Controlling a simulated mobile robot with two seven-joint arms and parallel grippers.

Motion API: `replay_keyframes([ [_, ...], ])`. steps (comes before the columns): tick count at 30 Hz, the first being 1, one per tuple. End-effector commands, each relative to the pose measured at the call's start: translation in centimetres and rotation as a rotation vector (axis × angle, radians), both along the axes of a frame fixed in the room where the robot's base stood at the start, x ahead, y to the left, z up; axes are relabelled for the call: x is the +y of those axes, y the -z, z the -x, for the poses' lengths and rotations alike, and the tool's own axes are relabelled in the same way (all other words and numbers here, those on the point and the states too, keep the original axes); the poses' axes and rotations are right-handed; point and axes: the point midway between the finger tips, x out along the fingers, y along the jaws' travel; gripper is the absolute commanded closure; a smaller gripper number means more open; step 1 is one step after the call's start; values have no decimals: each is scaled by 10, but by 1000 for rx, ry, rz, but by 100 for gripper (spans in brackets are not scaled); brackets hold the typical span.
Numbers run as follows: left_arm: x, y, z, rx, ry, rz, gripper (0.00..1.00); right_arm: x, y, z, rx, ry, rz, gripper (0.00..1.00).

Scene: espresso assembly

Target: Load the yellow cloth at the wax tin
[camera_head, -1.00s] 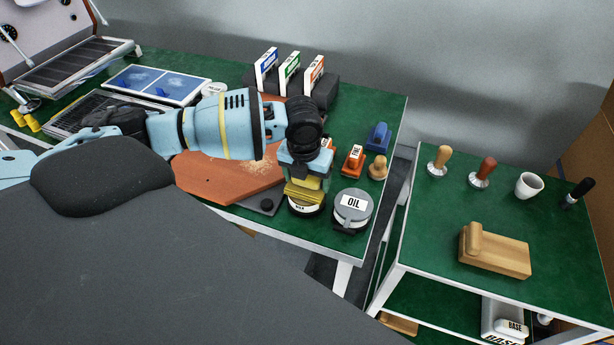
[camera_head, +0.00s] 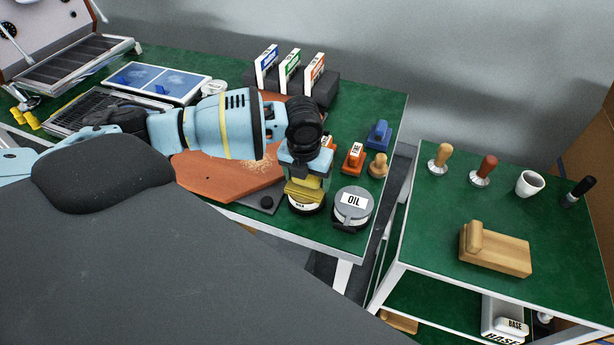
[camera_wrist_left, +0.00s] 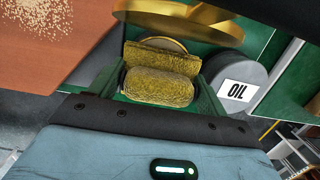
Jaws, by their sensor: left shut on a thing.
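My left gripper (camera_head: 305,182) is shut on the yellow cloth (camera_head: 303,191), directly above the wax tin (camera_head: 307,209) near the front edge of the green table. The cloth looks folded or bunched. In the left wrist view the cloth (camera_wrist_left: 160,86) sits between the green fingers, and part of it lies over a round gold-rimmed tin (camera_wrist_left: 178,45). The gripper and cloth hide most of the wax tin's top, so I cannot tell how firmly the cloth touches it. My right gripper is not in view.
The grey OIL tin (camera_head: 352,208) stands close to the right of the wax tin. A brown board (camera_head: 225,182) with crumbs lies to the left. An orange tool (camera_head: 353,158), a blue one (camera_head: 378,134) and a wooden-knobbed one (camera_head: 378,165) stand behind. A gap separates the side table (camera_head: 440,235).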

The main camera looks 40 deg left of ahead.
Motion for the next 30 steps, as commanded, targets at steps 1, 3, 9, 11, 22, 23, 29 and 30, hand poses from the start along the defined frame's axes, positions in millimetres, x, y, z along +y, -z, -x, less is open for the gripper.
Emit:
replay_keyframes([
  [1, 0, 0, 0, 0, 0, 0, 42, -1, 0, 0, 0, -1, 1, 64],
  [3, 0, 0, 0, 0, 0, 0, 42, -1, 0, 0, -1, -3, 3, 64],
  [9, 0, 0, 0, 0, 0, 0, 42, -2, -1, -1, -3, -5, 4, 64],
  [11, 0, 0, 0, 0, 0, 0, 42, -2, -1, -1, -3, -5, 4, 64],
  [22, 0, 1, 0, 0, 0, 0, 42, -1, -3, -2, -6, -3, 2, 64],
  [23, 0, 1, 0, 0, 0, 0, 42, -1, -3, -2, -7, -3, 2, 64],
  [29, 0, 2, 0, 1, 0, 0, 42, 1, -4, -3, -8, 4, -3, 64],
  [30, 0, 2, 0, 1, 0, 0, 42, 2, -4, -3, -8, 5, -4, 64],
])
